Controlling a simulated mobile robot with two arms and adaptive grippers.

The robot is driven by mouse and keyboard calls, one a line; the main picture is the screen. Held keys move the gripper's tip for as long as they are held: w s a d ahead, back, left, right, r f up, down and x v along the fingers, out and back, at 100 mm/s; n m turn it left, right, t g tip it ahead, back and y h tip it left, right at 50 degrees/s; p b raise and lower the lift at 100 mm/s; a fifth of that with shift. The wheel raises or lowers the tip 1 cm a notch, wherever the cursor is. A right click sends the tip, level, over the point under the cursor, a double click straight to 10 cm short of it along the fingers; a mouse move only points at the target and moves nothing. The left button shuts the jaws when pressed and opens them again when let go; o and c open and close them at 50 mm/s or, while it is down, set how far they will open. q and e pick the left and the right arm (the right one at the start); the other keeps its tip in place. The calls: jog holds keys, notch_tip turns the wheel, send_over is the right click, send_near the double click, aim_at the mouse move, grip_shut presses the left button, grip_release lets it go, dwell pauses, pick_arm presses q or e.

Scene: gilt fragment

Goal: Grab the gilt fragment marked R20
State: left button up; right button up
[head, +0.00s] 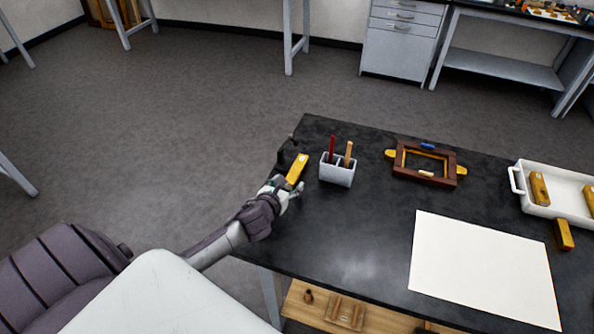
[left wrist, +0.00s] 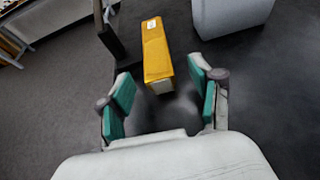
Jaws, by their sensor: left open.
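A gilt fragment (head: 297,169), a yellow-gold bar with a small pale label near its far end, lies near the left edge of the black table. I cannot read the label's mark. My left gripper (head: 287,190) is just in front of its near end. In the left wrist view the bar (left wrist: 157,52) lies ahead of the open green-padded fingers of my left gripper (left wrist: 160,95), its near end close to the gap between them. Other gilt pieces are at the right: one (head: 540,189) in a white tray and one (head: 564,235) beside it. My right gripper is not in view.
A grey holder (head: 337,173) with a red and a tan handle stands right of the bar; it also shows in the left wrist view (left wrist: 228,14). A dark upright stand (left wrist: 112,42) is close on the bar's left. A brown frame (head: 427,162), white sheet (head: 482,267) and white tray (head: 517,181) lie farther right.

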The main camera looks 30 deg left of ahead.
aim_at(292, 177)
pick_arm(q)
jog(key=shift+w+a+p, duration=0.3)
jog(key=shift+w+p, duration=0.05)
jog(key=shift+w, duration=0.55)
jog(key=x, duration=0.2)
jog(key=shift+w+f, duration=0.35)
jog(key=shift+w, duration=0.15)
jog(key=shift+s, duration=0.1)
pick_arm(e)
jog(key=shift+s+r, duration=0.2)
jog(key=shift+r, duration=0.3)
pick_arm(q)
jog(key=shift+c, duration=1.3)
jog(key=c, duration=1)
grip_shut()
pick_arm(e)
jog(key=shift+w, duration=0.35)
